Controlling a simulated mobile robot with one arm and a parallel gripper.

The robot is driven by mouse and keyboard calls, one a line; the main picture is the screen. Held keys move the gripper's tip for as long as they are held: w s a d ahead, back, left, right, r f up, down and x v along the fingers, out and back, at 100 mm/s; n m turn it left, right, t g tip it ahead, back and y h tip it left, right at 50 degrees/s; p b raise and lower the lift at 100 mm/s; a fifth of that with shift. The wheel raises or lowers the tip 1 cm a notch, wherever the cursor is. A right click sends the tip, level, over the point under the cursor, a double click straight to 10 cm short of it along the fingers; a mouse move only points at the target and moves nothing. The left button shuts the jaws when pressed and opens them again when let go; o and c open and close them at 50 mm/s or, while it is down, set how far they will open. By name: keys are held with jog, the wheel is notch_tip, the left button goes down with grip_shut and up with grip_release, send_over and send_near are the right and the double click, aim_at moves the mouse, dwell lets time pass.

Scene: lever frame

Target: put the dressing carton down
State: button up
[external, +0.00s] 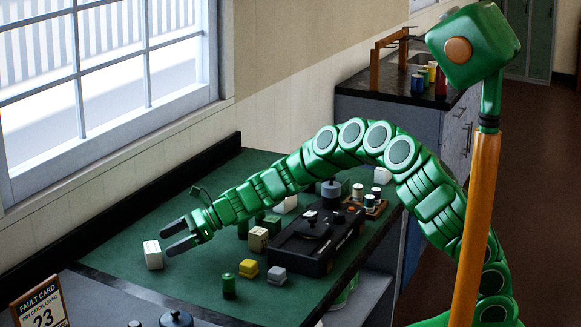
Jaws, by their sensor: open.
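A small white carton (153,254), which I take to be the dressing carton, stands upright on the green bench top (110,262) near its left end. Faint marks show on its face, too small to read. My gripper (168,240) is open, its two dark fingers pointing left towards the carton. The fingertips are just right of the carton and look clear of it in this view. I cannot tell the exact gap in depth.
A black lever unit (316,240) stands right of my gripper. A beige block (258,239), green cylinder (229,286), yellow block (248,269) and grey block (276,275) stand nearby. A dark raised edge (140,211) runs along the window side. Green surface around the carton is clear.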

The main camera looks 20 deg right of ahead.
jog(key=shift+v, duration=2.6)
